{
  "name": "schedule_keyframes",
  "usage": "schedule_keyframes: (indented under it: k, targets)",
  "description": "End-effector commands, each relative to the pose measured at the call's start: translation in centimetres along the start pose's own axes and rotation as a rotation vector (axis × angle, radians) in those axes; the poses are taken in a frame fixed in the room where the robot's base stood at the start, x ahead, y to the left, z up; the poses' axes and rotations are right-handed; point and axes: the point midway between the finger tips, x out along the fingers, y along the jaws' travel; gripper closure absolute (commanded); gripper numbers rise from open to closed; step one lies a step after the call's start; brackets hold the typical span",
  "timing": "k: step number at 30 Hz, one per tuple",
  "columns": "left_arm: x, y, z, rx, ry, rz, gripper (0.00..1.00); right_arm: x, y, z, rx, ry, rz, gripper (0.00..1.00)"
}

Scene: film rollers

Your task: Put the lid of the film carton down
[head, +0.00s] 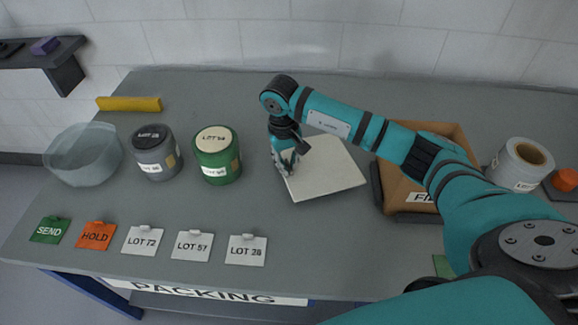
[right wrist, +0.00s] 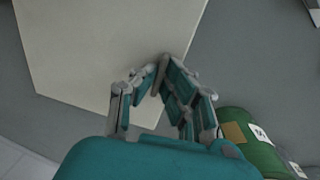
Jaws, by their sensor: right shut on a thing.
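The lid (head: 328,172) is a flat, pale cream square panel, left of the film carton (head: 408,200). The carton is a brown box with its label partly hidden by my right arm. My right gripper (head: 287,168) is at the lid's left edge, shut on it. In the right wrist view the fingers (right wrist: 160,90) pinch the rim of the lid (right wrist: 100,45). I cannot tell whether the lid touches the table or hangs just above it. My left gripper is not in view.
A green roller (head: 217,157) stands close left of the lid, with a grey roller (head: 157,153) and a clear bowl (head: 82,155) beyond. Several tags, including HOLD (head: 96,235), line the front. A white roll (head: 518,165) stands right of the carton. Bare table lies before the lid.

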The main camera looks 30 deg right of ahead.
Motion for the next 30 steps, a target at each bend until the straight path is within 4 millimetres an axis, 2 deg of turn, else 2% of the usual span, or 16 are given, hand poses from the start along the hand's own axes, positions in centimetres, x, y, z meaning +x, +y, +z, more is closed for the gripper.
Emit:
schedule_keyframes:
  k: [5,11,12,16,17,26,30]
  targets:
    - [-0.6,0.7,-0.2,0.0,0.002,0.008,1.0,2.4,-0.2,0.1,0.0,-0.004,0.0,1.0]
    - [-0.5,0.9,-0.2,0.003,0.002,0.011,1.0,2.6,-0.2,0.0,0.0,0.0,0.0,1.0]
    - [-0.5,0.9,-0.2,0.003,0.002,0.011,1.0,2.6,-0.2,0.0,0.0,0.0,0.0,0.87]
    - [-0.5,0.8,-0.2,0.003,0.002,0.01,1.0,2.6,-0.2,0.0,0.0,-0.001,0.0,0.7]
    - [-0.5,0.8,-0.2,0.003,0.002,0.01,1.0,2.6,-0.2,0.0,0.0,-0.001,0.0,0.69]
    - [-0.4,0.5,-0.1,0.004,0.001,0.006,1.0,2.3,-0.2,0.0,0.0,0.0,0.0,0.69]
    - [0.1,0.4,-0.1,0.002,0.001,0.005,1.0,0.7,-0.2,-0.1,0.0,0.004,0.0,0.69]
